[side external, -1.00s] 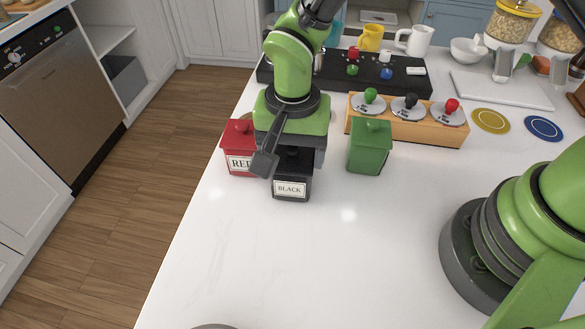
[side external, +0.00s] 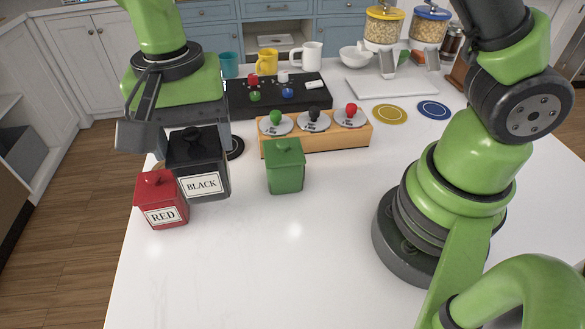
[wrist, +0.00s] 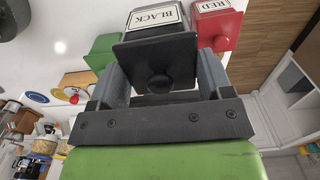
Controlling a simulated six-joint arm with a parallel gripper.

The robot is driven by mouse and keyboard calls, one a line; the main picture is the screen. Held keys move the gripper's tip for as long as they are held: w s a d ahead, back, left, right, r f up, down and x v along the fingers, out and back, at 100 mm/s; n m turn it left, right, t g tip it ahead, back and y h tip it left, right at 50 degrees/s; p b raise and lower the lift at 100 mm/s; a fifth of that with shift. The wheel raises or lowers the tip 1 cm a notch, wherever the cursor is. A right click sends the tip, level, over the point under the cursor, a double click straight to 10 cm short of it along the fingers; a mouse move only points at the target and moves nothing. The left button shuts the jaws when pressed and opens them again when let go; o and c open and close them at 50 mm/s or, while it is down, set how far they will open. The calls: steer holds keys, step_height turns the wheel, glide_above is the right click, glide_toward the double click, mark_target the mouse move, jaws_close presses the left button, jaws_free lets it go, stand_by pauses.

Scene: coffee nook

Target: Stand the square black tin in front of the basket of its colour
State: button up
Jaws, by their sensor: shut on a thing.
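The square black tin (side external: 201,172), labelled BLACK, is upright in my gripper, seemingly clear of the counter. In the wrist view the black tin (wrist: 155,56) has its lid between the two fingers of my gripper (wrist: 163,82), which is shut on it. A red tin (side external: 161,200), labelled RED, stands at its front left in the side view. A green tin (side external: 285,168) stands to its right. A wooden stand (side external: 330,138) behind holds round metal baskets with a green knob (side external: 275,117), a black knob (side external: 313,114) and a red knob (side external: 351,108).
A black tray (side external: 325,98) with coloured knobs lies behind the stand. Yellow (side external: 390,115) and blue (side external: 433,110) discs lie to its right. Mugs, a bowl (side external: 355,57) and grain dispensers stand farther back. The front counter (side external: 250,260) is clear; my base is at right.

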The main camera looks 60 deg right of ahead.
steer(key=r, duration=0.5)
steer(key=shift+d+r, duration=0.15)
steer(key=shift+d, duration=0.05)
steer(key=s+d+f+m, duration=0.1)
steer(key=s+d+m, duration=0.3)
steer(key=d+m, duration=0.55)
steer(key=s+d+f+m, duration=0.1)
steer(key=s+d+m, duration=0.4)
steer(key=d+m, duration=0.45)
steer(key=shift+w+d+f, duration=0.1)
steer(key=shift+f, duration=3.25)
steer(key=shift+w+d+f, duration=0.1)
steer(key=shift+f, duration=3.2)
steer(key=shift+f, duration=0.1)
steer(key=o, duration=1.3)
